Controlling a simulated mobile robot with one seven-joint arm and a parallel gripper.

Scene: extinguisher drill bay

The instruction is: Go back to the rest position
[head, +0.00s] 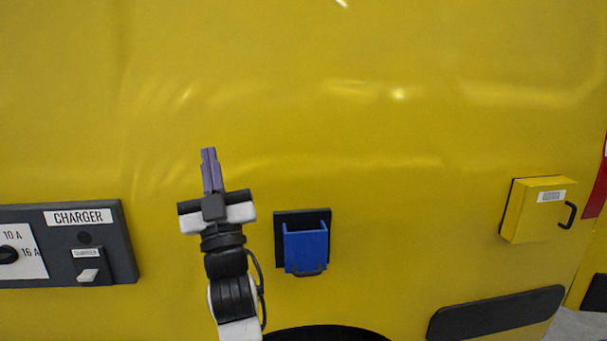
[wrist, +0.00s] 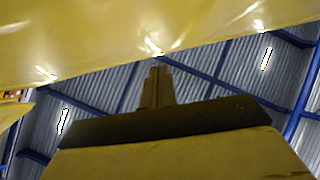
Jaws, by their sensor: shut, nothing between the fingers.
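My gripper (head: 209,155) is raised in front of a large yellow panel (head: 400,130) in the head view, left of the middle. Its fingers point up, are shut together and hold nothing. In the wrist view my gripper (wrist: 156,72) also shows with its fingers together and nothing between them. The yellow surface (wrist: 130,40) spans the top of that view. I cannot tell the gap between fingers and panel.
A charger panel (head: 120,245) with a dial and switch is at the left. A blue holder (head: 305,248) is just right of my arm. A yellow box (head: 525,220) with a black handle and a dark pad (head: 495,312) are at the right. The upper panel is clear.

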